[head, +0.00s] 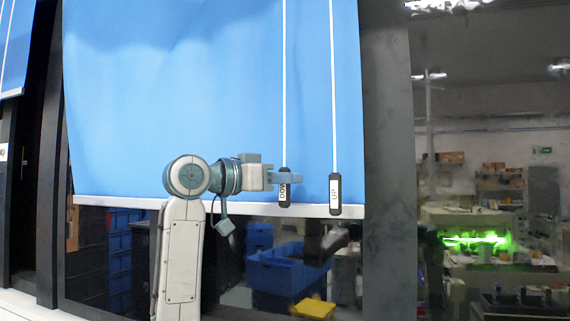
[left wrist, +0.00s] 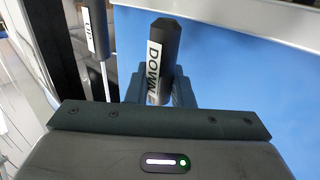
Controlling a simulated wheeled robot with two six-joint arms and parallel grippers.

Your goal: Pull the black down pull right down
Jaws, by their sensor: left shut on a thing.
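The black down pull (head: 284,190) hangs on a white cord in front of the blue blind (head: 200,100), near its lower edge. It carries a white label reading DOWN. My left gripper (head: 287,178) is shut on it, with the fingers around the handle. In the left wrist view the down pull (left wrist: 163,55) stands between the fingers, with its end sticking out past them. The black up pull (head: 334,195), labelled UP, hangs just to the right and apart from the gripper; it also shows in the left wrist view (left wrist: 96,33). My right gripper is not in view.
The blind's white bottom bar (head: 230,207) runs behind the pulls. Below it, through the window, are blue crates (head: 285,272) and a yellow item (head: 313,308). A dark window post (head: 388,150) stands to the right, with a workshop seen beyond it.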

